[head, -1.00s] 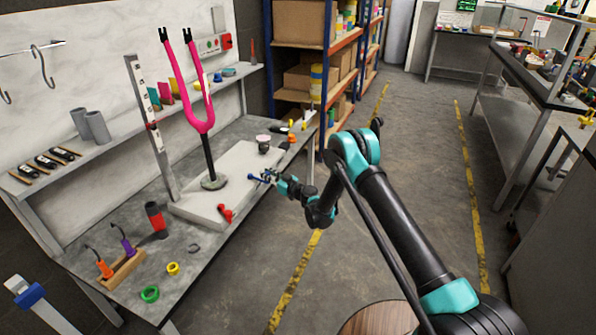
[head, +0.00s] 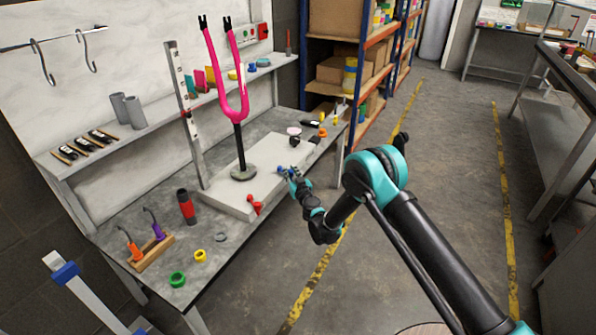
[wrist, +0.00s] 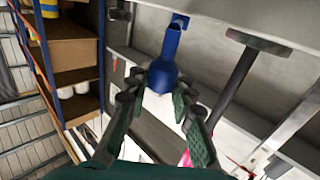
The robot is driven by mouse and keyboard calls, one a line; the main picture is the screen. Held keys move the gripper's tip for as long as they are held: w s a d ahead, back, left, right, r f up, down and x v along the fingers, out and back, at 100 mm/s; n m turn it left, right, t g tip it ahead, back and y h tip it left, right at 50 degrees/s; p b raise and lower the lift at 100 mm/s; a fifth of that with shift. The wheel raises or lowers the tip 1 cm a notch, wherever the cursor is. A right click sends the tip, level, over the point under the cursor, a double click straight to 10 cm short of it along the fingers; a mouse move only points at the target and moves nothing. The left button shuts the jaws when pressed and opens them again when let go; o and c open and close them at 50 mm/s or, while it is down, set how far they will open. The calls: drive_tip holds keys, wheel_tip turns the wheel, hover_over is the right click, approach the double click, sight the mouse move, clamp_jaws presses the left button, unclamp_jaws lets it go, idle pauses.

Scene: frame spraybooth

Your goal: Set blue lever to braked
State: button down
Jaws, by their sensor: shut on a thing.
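The blue lever (head: 282,170) sits at the front edge of the pale slab (head: 222,202) on the bench. In the wrist view the blue lever (wrist: 171,45) has a narrow shaft and a wider, rounded end. My gripper (head: 288,174) is at the lever in the head view. In the wrist view my gripper (wrist: 160,85) has its dark green fingers on both sides of the wide end and is shut on it. The lever's exact angle is hard to tell in the head view, where my gripper partly covers it.
A red lever (head: 256,205) is on the slab's front edge to the left. A pink fork (head: 233,100) stands upright on the slab. A red-and-black cylinder (head: 186,207), a tool holder (head: 150,252) and coloured rings are on the bench. The floor to the right is clear.

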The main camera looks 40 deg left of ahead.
drive_tip(key=shift+s+a+m+t+h, duration=0.15)
drive_tip(key=shift+s+m+t+h, duration=0.15)
drive_tip(key=shift+s+t, duration=0.1)
drive_tip(key=shift+t, duration=0.3)
drive_tip(key=c, duration=1.3)
unclamp_jaws()
drive_tip(key=v, duration=0.7)
drive_tip(key=shift+s, duration=0.3)
drive_tip(key=shift+w+r, duration=0.1)
drive_tip(key=shift+r, duration=0.05)
